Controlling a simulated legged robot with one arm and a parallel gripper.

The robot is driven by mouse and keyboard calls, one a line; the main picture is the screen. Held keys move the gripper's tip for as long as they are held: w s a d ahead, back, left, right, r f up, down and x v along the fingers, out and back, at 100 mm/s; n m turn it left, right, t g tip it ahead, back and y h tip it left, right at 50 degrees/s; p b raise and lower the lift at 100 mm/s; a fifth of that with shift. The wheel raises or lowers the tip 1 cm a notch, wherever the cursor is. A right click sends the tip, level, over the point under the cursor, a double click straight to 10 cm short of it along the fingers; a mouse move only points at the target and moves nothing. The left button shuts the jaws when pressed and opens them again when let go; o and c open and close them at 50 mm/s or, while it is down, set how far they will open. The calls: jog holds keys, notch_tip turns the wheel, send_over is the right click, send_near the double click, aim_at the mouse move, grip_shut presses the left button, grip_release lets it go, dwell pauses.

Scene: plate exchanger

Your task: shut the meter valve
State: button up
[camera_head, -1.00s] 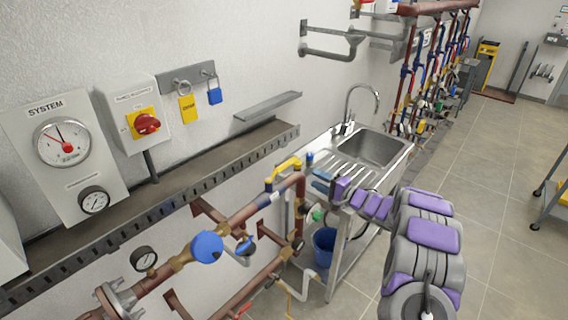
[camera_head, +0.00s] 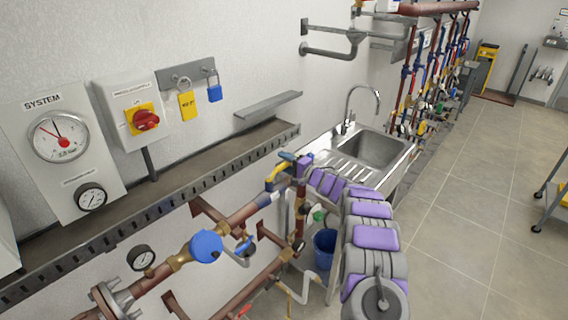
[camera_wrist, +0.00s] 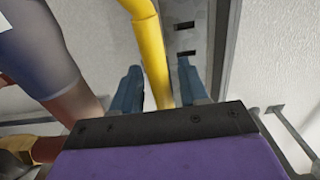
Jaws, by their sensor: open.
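A yellow valve handle (camera_head: 276,176) sits at the top of the brown pipe run, right of a round blue-faced meter (camera_head: 206,247). I take it for the meter valve's handle. My gripper (camera_head: 290,158) is right at this handle, with its jaws partly hidden in the head view. In the wrist view the two blue fingers of my gripper (camera_wrist: 160,88) are open and apart. The yellow handle (camera_wrist: 152,55) runs between them, nearer the left finger. Whether a finger touches it I cannot tell.
A slotted grey rail (camera_head: 160,205) runs along the wall behind. The sink (camera_head: 365,150) is beyond my arm, and a blue bucket (camera_head: 324,247) is below. Open floor lies right.

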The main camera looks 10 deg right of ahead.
jog(key=shift+w+a, duration=0.15)
jog(key=shift+w, duration=0.05)
jog(key=shift+c, duration=0.3)
grip_shut()
jog(key=shift+f, duration=0.1)
